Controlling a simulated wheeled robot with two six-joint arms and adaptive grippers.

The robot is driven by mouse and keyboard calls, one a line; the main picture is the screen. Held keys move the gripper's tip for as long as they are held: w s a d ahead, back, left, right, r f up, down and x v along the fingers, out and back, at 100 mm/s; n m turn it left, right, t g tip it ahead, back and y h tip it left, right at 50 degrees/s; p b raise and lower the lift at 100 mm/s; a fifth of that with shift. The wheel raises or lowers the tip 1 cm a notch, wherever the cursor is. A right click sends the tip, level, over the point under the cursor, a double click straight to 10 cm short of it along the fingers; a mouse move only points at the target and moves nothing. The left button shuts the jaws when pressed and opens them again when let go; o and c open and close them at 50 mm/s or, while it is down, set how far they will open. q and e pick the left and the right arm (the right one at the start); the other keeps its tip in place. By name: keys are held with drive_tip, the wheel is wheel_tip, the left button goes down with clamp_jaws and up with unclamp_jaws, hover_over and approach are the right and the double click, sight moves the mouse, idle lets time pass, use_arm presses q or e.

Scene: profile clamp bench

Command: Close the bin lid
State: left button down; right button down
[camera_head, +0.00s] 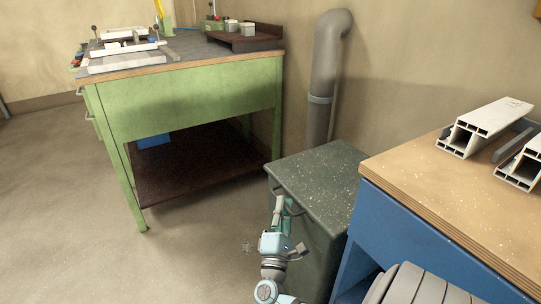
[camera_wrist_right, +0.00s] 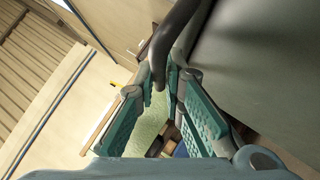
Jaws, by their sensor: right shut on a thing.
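The bin (camera_head: 318,245) is a dark green box between the green bench and the blue bench. Its speckled green lid (camera_head: 325,180) lies over the top and looks flat, with no clear gap visible at its edge. My right gripper (camera_head: 281,208) is at the lid's front left edge, shut on the dark curved handle. In the right wrist view the handle (camera_wrist_right: 173,40) runs down between the two teal fingers (camera_wrist_right: 163,84), beside a smooth dark green surface (camera_wrist_right: 255,60). My left gripper is not in view.
The green workbench (camera_head: 190,100) stands at the back left. The blue bench with a wooden top (camera_head: 430,190) stands close on the right, carrying white profiles (camera_head: 485,125). A grey pipe (camera_head: 324,85) rises behind the bin. The floor (camera_head: 190,260) at left is clear.

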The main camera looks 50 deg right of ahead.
drive_tip(key=shift+s+f, duration=0.25)
drive_tip(key=shift+f, duration=0.5)
drive_tip(key=c, duration=2)
unclamp_jaws()
drive_tip(key=shift+o, duration=0.2)
drive_tip(key=shift+d+f+g, duration=0.2)
drive_tip(key=shift+g, duration=0.1)
drive_tip(key=shift+r+y, duration=0.1)
drive_tip(key=shift+y, duration=0.2)
drive_tip(key=shift+w+a, duration=0.1)
drive_tip(key=v, duration=0.7)
drive_tip(key=shift+a, duration=0.15)
